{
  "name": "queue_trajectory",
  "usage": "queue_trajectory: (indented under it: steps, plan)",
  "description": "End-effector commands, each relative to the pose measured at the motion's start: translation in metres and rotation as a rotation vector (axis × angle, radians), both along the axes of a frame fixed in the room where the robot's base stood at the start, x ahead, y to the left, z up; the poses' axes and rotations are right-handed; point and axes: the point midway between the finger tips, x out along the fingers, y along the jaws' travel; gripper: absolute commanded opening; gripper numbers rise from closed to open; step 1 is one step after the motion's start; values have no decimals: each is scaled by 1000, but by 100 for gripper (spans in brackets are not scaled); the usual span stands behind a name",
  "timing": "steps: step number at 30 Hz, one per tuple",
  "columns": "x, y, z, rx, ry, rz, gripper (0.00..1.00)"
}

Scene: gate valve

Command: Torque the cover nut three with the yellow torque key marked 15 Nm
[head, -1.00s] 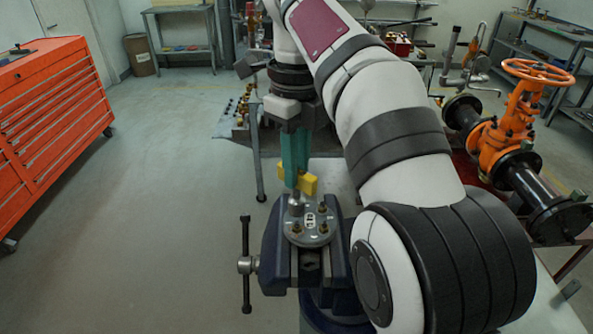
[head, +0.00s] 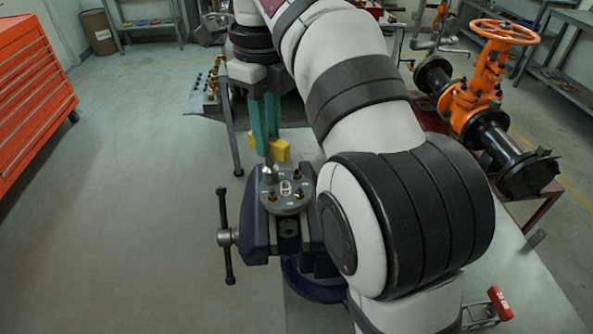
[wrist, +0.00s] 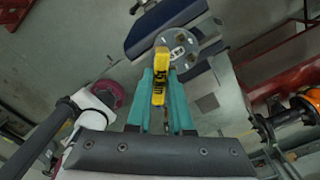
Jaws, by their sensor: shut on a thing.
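My gripper (head: 266,140) has teal fingers shut on the yellow torque key (head: 279,149). In the wrist view, the key (wrist: 160,78) lies between the fingers with dark, unreadable print on it. Its grey socket end (head: 268,172) points down at the far left edge of the round grey cover (head: 288,200). I cannot tell whether it is seated on a nut. Several brass-coloured nuts show on the cover, which has a pale number plate in its middle. The cover also shows in the wrist view (wrist: 190,40), partly behind the key.
The cover sits on a blue vise (head: 255,232) with a dark handle bar (head: 225,250) at its left. A red-handled tool (head: 499,303) lies at the bottom right. An orange gate valve (head: 476,95) stands at the right. Floor left of the vise is clear.

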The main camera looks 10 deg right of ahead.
Motion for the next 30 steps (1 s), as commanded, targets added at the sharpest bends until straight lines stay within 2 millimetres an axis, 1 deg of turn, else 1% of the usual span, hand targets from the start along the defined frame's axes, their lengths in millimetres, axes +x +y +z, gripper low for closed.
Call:
queue_trajectory:
  steps: [3,5,9,13,21,30]
  plan:
    - [2,-1,0,-1,-1,2,0]
    - [9,-8,1,-1,0,16,0]
    - [36,-33,1,-1,0,80,0]
    - [48,-48,-2,0,0,122,0]
    - [48,-48,-15,1,-1,126,0]
    - [48,-48,-17,2,-2,126,0]
